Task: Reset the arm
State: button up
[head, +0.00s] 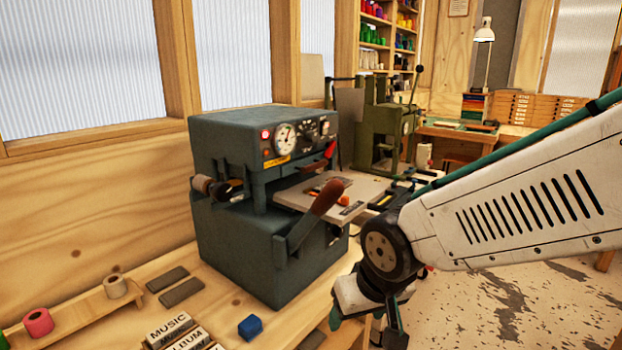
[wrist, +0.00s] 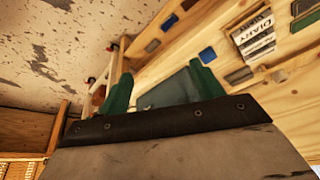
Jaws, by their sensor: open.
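My arm reaches in from the right in the head view, bent down at the wrist. My gripper (head: 366,324) hangs low beside the front edge of the bench, right of the teal press (head: 235,245). In the wrist view its two green fingers stand apart, and my gripper (wrist: 160,76) is open with nothing between them. The press's flat plate (head: 290,197) carries small items, including an orange one. A pink foil roll (head: 38,322) and a tan foil roll (head: 115,286) sit on a wooden rack at the lower left.
The wooden bench (head: 215,292) holds a blue block (head: 250,327), two grey pads (head: 174,279) and lettered blocks (head: 170,331). A green machine (head: 383,135) stands behind the press. The speckled floor (head: 490,300) is open under my arm at the right.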

jog(key=s+d+r+m+g, duration=0.1)
jog(key=s+d+r, duration=0.3)
jog(key=s+d, duration=0.4)
jog(key=s+d+r+m+g+h, duration=0.1)
jog(key=s+d+r+m, duration=0.1)
jog(key=s+d+r, duration=0.2)
jog(key=shift+s+d+m+h, duration=0.3)
jog(key=shift+s+d, duration=1.6)
jog(key=shift+d, duration=1.4)
jog(key=shift+r, duration=0.1)
jog(key=shift+c, duration=0.4)
